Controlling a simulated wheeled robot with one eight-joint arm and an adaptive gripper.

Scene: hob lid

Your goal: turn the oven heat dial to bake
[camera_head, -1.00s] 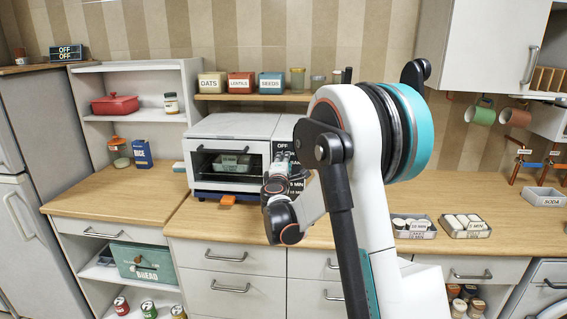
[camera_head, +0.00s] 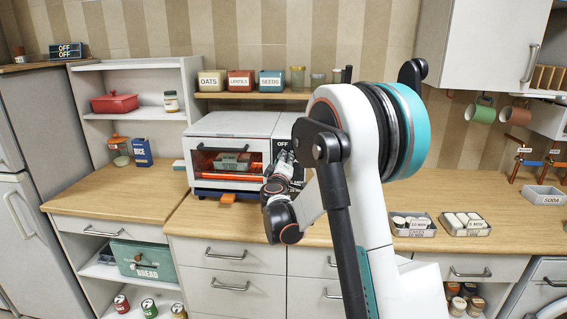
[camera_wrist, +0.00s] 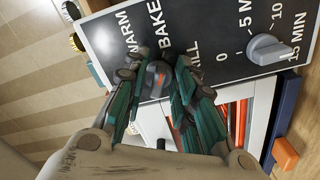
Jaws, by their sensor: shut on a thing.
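The toaster oven (camera_head: 235,122) stands on the counter, and orange heating bars glow inside it. In the wrist view its black control panel (camera_wrist: 105,45) shows WARM, BAKE and a partly hidden third label ending in ILL. The grey heat dial (camera_wrist: 156,78) lies below BAKE, between my fingertips. In the head view my gripper (camera_head: 283,163) is at the panel's front and covers the dial.
A second grey dial (camera_wrist: 268,48) with minute marks sits beside the heat dial. An orange tab (camera_head: 227,197) sticks out below the oven door. Two trays (camera_head: 465,232) of white pieces stand on the counter to the right. Counter left of the oven is mostly clear.

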